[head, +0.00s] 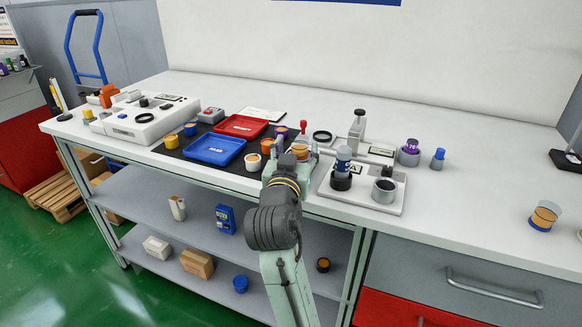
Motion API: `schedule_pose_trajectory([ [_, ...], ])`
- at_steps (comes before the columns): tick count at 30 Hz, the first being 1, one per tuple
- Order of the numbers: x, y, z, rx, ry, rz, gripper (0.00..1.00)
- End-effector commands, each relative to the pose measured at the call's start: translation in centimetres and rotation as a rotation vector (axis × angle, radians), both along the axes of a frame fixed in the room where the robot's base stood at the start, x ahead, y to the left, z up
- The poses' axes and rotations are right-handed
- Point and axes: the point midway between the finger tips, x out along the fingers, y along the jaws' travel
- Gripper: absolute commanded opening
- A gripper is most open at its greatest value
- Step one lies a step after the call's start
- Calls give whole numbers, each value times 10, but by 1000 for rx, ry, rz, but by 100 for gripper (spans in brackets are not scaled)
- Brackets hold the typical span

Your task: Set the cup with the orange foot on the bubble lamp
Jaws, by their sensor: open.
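My gripper (287,165) is at the front edge of the bench, seen from behind. Several small cups stand nearby: a white one with an orange-brown top (253,161), a yellow one (171,140) and a blue one with an orange top (191,129). A clear cup with orange contents and a blue foot (544,216) stands far right. I cannot tell for certain which fixture is the bubble lamp.
A blue tray (214,163) and a red tray (262,125) lie on a dark mat. A white machine (130,134) stands left. A pale station (350,199) holds a blue-and-white bottle (343,160) and a dark-ringed cylinder (384,190). The bench right of it is mostly clear.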

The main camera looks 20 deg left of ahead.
Motion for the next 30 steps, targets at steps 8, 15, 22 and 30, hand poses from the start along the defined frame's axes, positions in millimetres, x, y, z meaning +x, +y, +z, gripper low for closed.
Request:
schedule_pose_trajectory([
  [8, -56, -10, -7, 1, -8, 1, 55],
  [15, -69, -13, -5, 1, -8, 1, 55],
  [22, -79, -14, -2, 1, -3, 2, 55],
  [30, -82, -15, 0, 1, 1, 2, 55],
])
